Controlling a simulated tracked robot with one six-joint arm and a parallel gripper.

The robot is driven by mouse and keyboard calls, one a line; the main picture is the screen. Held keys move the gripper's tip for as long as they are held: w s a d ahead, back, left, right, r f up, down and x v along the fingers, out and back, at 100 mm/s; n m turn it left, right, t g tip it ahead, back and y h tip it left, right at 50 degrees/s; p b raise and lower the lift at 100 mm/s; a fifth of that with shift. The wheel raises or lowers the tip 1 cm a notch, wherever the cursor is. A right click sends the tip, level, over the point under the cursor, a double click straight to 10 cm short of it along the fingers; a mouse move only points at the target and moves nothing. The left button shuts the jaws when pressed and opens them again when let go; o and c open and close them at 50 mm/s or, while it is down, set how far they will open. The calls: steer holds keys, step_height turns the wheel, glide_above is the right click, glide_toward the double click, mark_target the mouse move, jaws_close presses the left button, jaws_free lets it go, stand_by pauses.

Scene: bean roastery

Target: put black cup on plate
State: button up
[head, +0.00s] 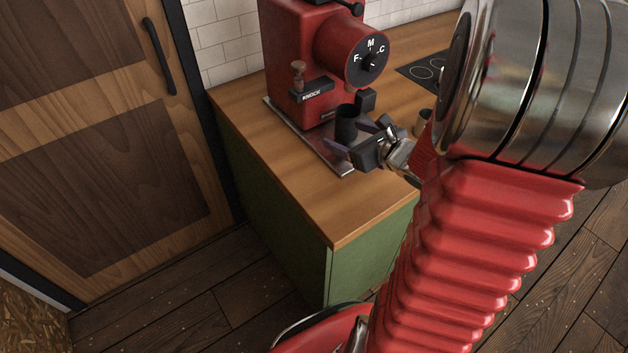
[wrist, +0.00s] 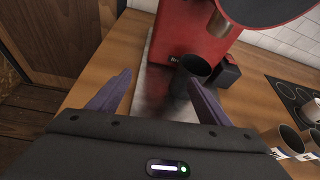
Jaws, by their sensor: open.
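The black cup (head: 346,124) stands upright on the metal tray (head: 343,166) under the red grinder. It also shows in the wrist view (wrist: 190,69), just ahead of the right fingertip, which overlaps its lower part. My gripper (head: 351,137) is open and empty, low over the tray on the near side of the cup. In the wrist view the gripper (wrist: 160,78) has its purple fingers spread, with bare tray between them. The cup is right of the middle of the gap. I cannot tell whether the finger touches it. I see no plate in either view.
The red grinder (head: 305,55) rises close behind the cup. Other cups (wrist: 291,138) stand on the wooden counter to the right, near a black hob (wrist: 290,95). The counter's front (head: 330,215) is clear. A wooden door (head: 100,130) is at the left.

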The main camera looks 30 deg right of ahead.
steer(key=s+a+r+n+g+y, duration=0.3)
steer(key=a+n, duration=0.5)
steer(key=a, duration=0.3)
steer(key=s+a+r+n+g+y, duration=0.2)
steer(key=s+a+n+g+y, duration=0.1)
steer(key=a+n, duration=0.7)
steer(key=s+a+n+g+h, duration=0.2)
steer(key=s+a+n+g, duration=0.1)
steer(key=s+a+n, duration=0.3)
steer(key=s+d+r+n+t+h, duration=0.1)
steer(key=s+d+r+n+h, duration=0.3)
steer(key=n, duration=0.5)
steer(key=s+d+h, duration=0.1)
steer(key=s, duration=0.1)
steer(key=shift+s+r+n, duration=0.25)
steer(key=shift+s+n, duration=0.15)
steer(key=shift+a, duration=0.1)
steer(key=shift+c, duration=0.5)
